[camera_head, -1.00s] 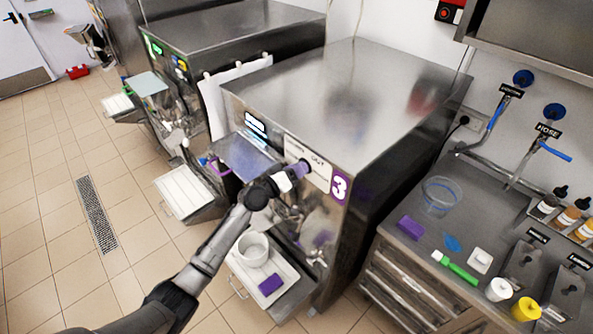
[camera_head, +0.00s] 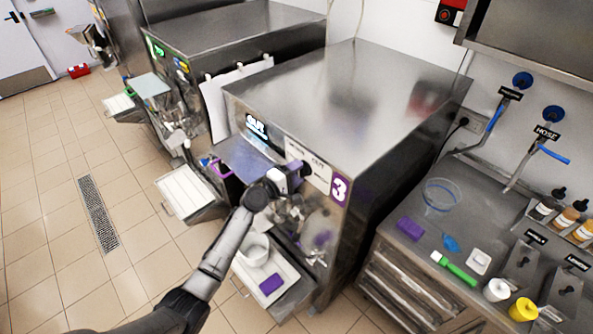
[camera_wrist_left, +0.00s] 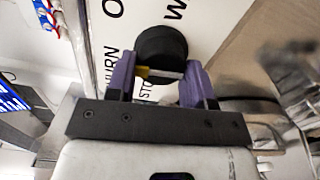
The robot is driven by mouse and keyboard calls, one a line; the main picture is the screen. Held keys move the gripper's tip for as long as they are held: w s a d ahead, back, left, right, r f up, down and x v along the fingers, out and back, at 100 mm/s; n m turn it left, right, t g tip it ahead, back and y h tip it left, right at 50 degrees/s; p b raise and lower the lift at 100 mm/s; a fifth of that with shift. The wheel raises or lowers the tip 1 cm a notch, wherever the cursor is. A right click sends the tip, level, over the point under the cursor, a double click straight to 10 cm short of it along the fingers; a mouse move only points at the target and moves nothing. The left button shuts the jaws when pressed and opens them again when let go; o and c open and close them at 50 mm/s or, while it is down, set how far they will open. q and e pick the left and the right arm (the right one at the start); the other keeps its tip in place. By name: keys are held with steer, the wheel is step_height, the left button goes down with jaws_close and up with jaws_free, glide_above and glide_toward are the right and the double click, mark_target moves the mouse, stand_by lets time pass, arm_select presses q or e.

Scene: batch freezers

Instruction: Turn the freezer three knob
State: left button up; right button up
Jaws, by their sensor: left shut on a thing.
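Freezer three (camera_head: 340,110) is the steel machine marked with a purple "3" label. Its black knob (camera_wrist_left: 160,50) sits on a white lettered plate, which also shows in the head view (camera_head: 318,176). My left gripper (camera_head: 298,174) is at this plate on the freezer's front. In the left wrist view its purple fingers (camera_wrist_left: 160,78) stand on either side of the knob's lower part and are shut on it. A yellow mark shows on the knob between the fingers. The fingers and wrist hide part of the lettering. My right gripper is not in view.
Below the knob, a tray (camera_head: 299,292) holds a white tub (camera_head: 254,250) and a purple block (camera_head: 271,284). At right, a steel counter (camera_head: 405,262) carries a clear bowl (camera_head: 440,196), a green brush (camera_head: 458,270) and bottles.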

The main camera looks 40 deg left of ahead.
arm_select(q)
steer(key=n+p, duration=0.2)
steer(key=n, duration=0.4)
steer(key=n+p, duration=0.2)
steer(key=n, duration=0.4)
steer(key=shift+d+f+n+p, duration=0.15)
steer(key=shift+n+p, duration=0.15)
steer(key=shift+n, duration=1.9)
steer(key=shift+d+f, duration=0.1)
steer(key=o, duration=0.9)
steer(key=shift+s, duration=0.1)
